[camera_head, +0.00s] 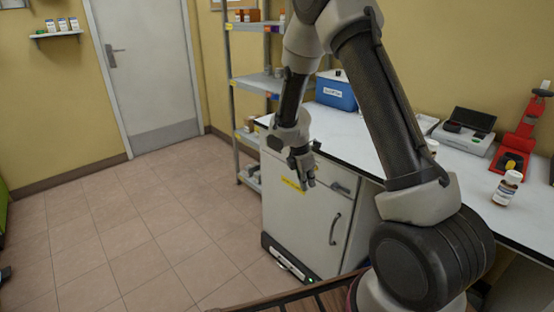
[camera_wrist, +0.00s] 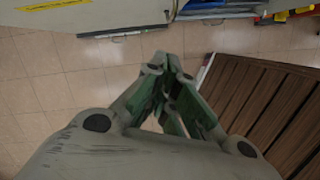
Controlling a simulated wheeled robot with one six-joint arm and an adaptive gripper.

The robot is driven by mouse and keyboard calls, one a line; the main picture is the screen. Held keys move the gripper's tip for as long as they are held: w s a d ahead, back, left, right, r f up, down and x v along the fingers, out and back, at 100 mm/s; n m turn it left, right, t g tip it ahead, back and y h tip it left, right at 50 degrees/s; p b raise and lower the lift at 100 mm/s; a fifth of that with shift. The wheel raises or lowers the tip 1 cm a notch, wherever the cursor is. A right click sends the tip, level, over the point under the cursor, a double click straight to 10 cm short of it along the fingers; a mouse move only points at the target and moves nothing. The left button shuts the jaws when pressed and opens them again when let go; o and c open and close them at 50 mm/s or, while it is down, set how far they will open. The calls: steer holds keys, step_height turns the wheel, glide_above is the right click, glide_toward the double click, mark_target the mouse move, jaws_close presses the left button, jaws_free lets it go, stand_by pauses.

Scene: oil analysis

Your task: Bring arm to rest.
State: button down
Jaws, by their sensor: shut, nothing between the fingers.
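My gripper (camera_head: 303,180) hangs below my bent arm in the head view, pointing down in front of the white cabinet (camera_head: 318,222). In the wrist view my gripper (camera_wrist: 167,62) has its fingertips together with nothing between them. Below it the wrist view shows the tiled floor (camera_wrist: 60,84) and, at right, a brown slatted surface (camera_wrist: 262,100). Whether my gripper touches the cabinet cannot be told from the head view, but no contact shows in the wrist view.
A metal shelf (camera_head: 258,82) stands behind. The floor at left, before the door (camera_head: 149,70), is clear.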

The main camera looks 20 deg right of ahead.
steer(key=s+d+r+m+g, duration=0.2)
steer(key=s+m, duration=0.5)
steer(key=s, duration=0.1)
steer(key=s+r+m+t+y, duration=0.1)
steer(key=s+r+m+t, duration=0.2)
steer(key=s+r+m, duration=0.3)
steer(key=s+d+r+m+t+y, duration=0.1)
steer(key=s+r+m+t, duration=0.2)
steer(key=s+r, duration=1.2)
step_height(320, 180, up, 7)
steer(key=m, duration=0.2)
steer(key=shift+s+d+r+m+y, duration=0.15)
steer(key=shift+s+d+m+y, duration=0.1)
steer(key=shift+m+y, duration=0.15)
